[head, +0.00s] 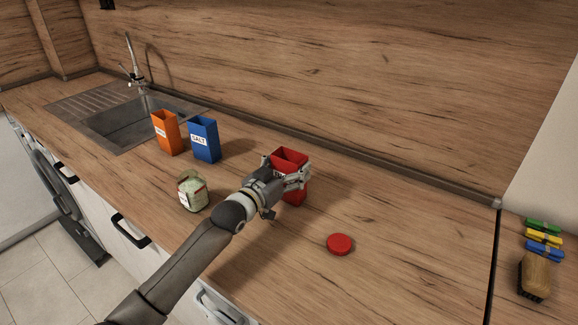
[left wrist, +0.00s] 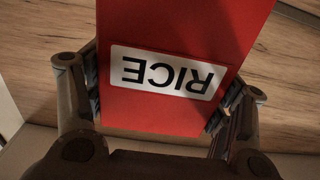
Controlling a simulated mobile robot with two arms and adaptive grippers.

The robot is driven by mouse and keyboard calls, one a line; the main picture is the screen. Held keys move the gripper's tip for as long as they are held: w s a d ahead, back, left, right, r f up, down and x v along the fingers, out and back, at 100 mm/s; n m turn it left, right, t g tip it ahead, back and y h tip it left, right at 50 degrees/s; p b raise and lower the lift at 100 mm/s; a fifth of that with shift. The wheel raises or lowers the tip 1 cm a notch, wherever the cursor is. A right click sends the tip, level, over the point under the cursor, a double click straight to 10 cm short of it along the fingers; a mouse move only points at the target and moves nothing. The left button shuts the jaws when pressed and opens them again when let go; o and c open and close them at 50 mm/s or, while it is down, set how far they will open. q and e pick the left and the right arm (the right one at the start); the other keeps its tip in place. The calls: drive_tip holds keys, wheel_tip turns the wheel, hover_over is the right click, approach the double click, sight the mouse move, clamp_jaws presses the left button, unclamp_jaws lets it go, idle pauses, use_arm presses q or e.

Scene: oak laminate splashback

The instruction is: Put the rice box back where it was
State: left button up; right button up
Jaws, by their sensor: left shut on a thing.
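The red rice box (head: 289,158) is open at the top and stands upright at the middle of the counter in the head view. My left gripper (head: 290,181) is shut on it, with a finger on each side. In the left wrist view the red box (left wrist: 185,35) fills the space between the fingers, and its RICE label (left wrist: 167,74) shows upside down. I cannot tell whether the box's base touches the counter, as my gripper hides part of it. My right gripper is not in view.
A blue salt box (head: 205,140) and an orange box (head: 167,133) stand left of the rice box, near the sink (head: 130,118). A greenish container (head: 193,191) is nearer the front edge. A round red lid (head: 340,244) lies right, with clear counter around it.

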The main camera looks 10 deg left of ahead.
use_arm(q)
drive_tip(key=shift+f, duration=0.2)
drive_tip(key=o, duration=1.2)
drive_tip(key=shift+o, duration=0.2)
drive_tip(key=shift+r, duration=0.2)
drive_tip(key=b+v, duration=0.1)
drive_tip(key=v, duration=1.1)
